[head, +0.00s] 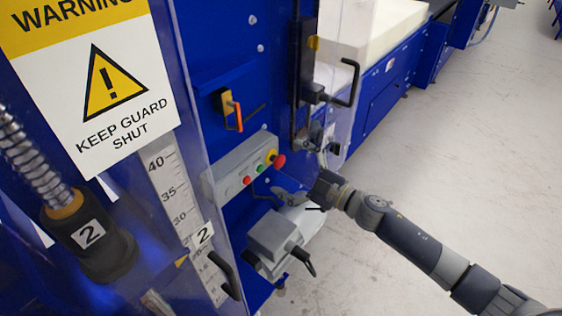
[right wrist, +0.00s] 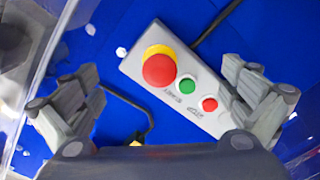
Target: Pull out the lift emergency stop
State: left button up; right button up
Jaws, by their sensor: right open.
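The emergency stop is a red mushroom button (head: 279,161) on a yellow base, at the right end of a grey control box on the blue machine. In the right wrist view the red button (right wrist: 159,70) lies centrally between my fingers. A green button (right wrist: 187,86) and a smaller red button (right wrist: 209,104) sit beside it on the same box (right wrist: 202,123). My right gripper (head: 301,168) is open in front of the box, and its spread fingers also show in the right wrist view (right wrist: 160,78). No finger visibly touches the emergency stop. My left gripper is out of view.
A clear guard with a warning sign (head: 95,110) fills the left side. An orange-handled switch (head: 232,110) is above the box. A grey block with a black handle (head: 272,236) is below it. A black door handle (head: 349,83) juts out at upper right. Open floor (head: 480,150) lies right.

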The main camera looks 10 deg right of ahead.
jog(key=v, duration=0.6)
dwell(0.3)
dwell(0.4)
